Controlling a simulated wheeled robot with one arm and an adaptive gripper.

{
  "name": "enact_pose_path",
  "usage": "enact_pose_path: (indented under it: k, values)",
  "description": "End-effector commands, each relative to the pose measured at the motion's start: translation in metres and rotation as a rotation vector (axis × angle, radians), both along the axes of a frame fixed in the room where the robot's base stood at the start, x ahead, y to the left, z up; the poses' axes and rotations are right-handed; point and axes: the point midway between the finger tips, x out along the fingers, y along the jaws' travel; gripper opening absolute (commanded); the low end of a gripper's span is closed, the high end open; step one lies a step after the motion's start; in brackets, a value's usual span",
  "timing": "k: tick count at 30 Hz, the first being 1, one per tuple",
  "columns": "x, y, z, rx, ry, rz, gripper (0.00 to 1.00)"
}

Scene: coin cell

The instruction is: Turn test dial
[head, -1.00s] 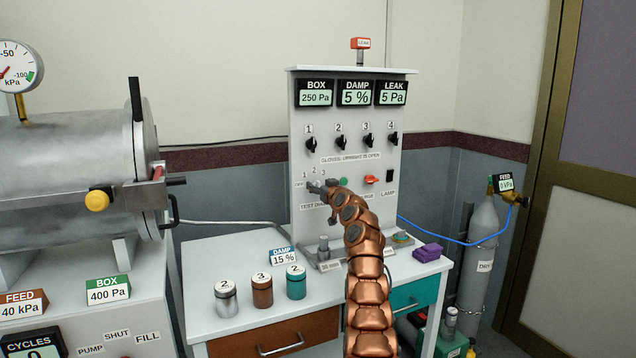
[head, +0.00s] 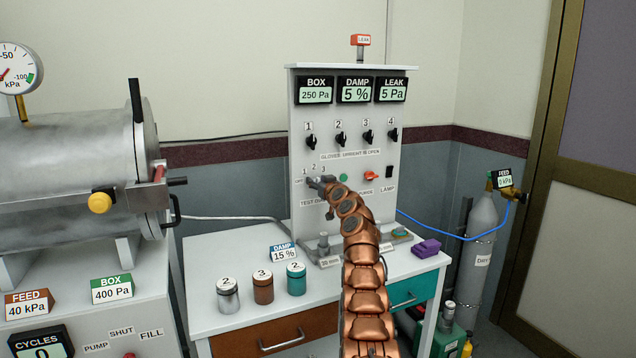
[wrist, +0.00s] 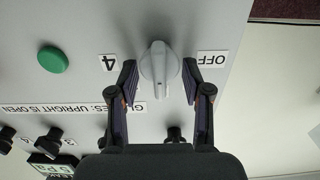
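The test dial is a pale grey knob (wrist: 159,64) low on the left side of the grey panel (head: 380,225). In the wrist view, which is upside down to the panel, an OFF label (wrist: 212,59) is right of the knob and a 4 label (wrist: 107,63) is left of it. My gripper (wrist: 160,83) is open, with one finger on each side of the knob and a narrow gap showing at each side. In the head view my gripper (head: 316,182) covers most of the dial.
A green button (wrist: 53,59) and a red switch (head: 371,175) are right of the dial in the head view. Several black valve knobs (head: 340,138) sit above. Three lidded jars (head: 263,291) and a purple block (head: 426,248) stand on the bench below.

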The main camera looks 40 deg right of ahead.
Motion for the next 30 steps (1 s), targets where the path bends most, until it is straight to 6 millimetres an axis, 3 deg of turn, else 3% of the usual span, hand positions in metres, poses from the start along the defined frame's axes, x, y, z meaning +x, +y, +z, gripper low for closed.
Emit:
enact_pose_path:
  k: [1, 12, 20, 30]
  values:
    - [0.0, -0.0001, 0.0, 0.0, 0.0, 0.0, 0.41]
    - [-0.0002, -0.0003, 0.0, 0.0, 0.0, 0.0, 0.03]
    - [-0.0002, -0.0005, 0.0, 0.031, -0.011, 0.0, 0.03]
    - [-0.0007, -0.0025, -0.0008, 0.23, -0.078, 0.0, 0.03]
